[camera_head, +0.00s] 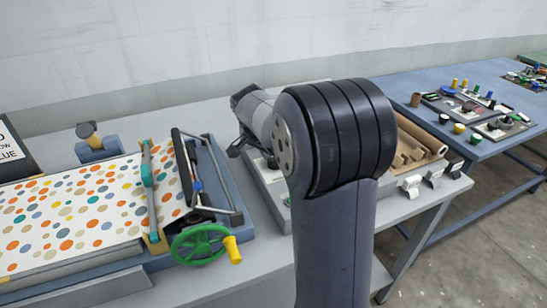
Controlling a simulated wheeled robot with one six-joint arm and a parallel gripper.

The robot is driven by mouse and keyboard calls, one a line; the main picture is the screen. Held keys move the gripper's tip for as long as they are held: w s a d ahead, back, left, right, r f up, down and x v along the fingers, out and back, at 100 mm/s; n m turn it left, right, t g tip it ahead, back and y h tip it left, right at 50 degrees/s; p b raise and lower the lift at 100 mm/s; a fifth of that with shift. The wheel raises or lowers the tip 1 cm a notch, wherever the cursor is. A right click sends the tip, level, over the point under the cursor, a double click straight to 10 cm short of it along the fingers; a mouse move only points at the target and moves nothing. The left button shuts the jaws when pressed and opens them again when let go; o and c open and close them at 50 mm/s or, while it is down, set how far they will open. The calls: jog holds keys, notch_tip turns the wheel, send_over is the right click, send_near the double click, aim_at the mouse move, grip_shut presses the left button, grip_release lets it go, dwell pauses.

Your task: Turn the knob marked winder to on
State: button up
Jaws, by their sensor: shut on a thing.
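My gripper (238,148) shows only in part, beyond my arm's big dark joint, low over the left end of a light grey panel or box (272,198) on the bench. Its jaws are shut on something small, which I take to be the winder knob. The knob itself is hidden behind my gripper and arm. No marking on it can be read, and I cannot tell which way it points.
Left of my arm stands the press with a dotted sheet (70,215), a tilted metal frame (215,180) and a green handwheel (200,244) with a yellow handle. To the right are cardboard rolls (420,135) and a blue table (475,150) with several small parts.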

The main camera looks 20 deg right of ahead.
dwell(0.4)
jog(key=o, duration=1)
jog(key=v, duration=1)
jog(key=shift+a+r, duration=0.15)
jog(key=shift+r, duration=0.25)
jog(key=shift+f, duration=0.1)
jog(key=x, duration=1)
jog(key=shift+f, duration=0.3)
jog(key=shift+n, duration=0.3)
